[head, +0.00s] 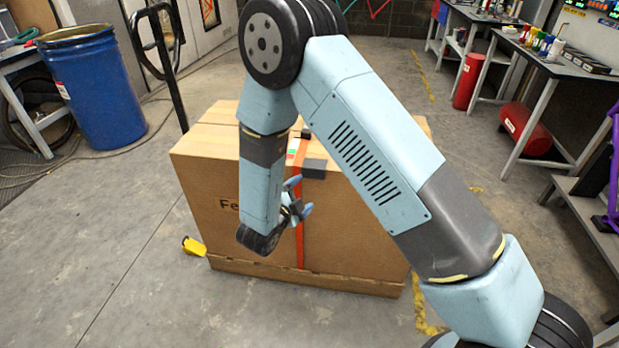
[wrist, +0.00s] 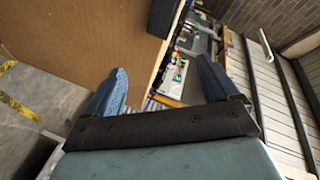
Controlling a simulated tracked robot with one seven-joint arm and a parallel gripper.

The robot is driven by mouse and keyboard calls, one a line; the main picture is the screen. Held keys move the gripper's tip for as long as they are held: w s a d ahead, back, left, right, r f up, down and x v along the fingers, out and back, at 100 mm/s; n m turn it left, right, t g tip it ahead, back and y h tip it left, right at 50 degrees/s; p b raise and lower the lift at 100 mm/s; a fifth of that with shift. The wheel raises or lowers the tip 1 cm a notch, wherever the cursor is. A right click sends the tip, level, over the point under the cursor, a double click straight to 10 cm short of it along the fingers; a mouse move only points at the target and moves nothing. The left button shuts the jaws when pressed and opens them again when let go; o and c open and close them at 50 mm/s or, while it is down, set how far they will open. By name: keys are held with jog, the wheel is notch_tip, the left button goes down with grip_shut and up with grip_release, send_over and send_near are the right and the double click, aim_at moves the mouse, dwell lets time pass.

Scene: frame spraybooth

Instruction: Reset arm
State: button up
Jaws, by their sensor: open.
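My arm reaches up and bends down in front of a large cardboard box (head: 370,235) in the head view. My gripper (head: 301,197) is at the end of the arm, in front of the box's near face and beside an orange strap (head: 300,243). In the wrist view my gripper (wrist: 163,88) shows two blue fingers spread apart with nothing between them. The box's brown face (wrist: 95,35) fills the upper left of that view. Whether the gripper touches the box cannot be told.
A blue drum (head: 100,95) stands at the left, with a dark handle (head: 165,65) behind the box. Workbenches (head: 540,62) and red cylinders (head: 526,127) are at the right. A yellow object (head: 194,246) lies by the box's left corner. The floor at front left is clear.

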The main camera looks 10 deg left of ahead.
jog(key=w+d+r+n+g+y, duration=0.1)
jog(key=w+d+r+n+y, duration=0.15)
jog(key=r, duration=0.45)
jog(key=w+d+r+n+g+y, duration=0.1)
jog(key=w+d+r+y, duration=0.15)
jog(key=r, duration=0.55)
jog(key=w+d+r+n+g+y, duration=0.1)
jog(key=w+r+n+y, duration=0.1)
jog(key=w+r, duration=0.35)
jog(key=s+d+r+n+g+y, duration=0.2)
jog(key=s+d+r+n, duration=0.4)
jog(key=d+r, duration=0.4)
jog(key=s+d+r+n+g+h, duration=0.1)
jog(key=s+d+r+n+g, duration=0.1)
jog(key=s+d, duration=0.7)
jog(key=s+d+r+n+g+h, duration=0.2)
jog(key=s+d+r, duration=0.2)
jog(key=s+d, duration=0.6)
jog(key=s, duration=0.7)
jog(key=shift+s+d+r+h, duration=0.15)
jog(key=shift+d+r+h, duration=0.1)
jog(key=shift+h, duration=0.05)
jog(key=shift+n, duration=0.25)
jog(key=shift+c, duration=0.5)
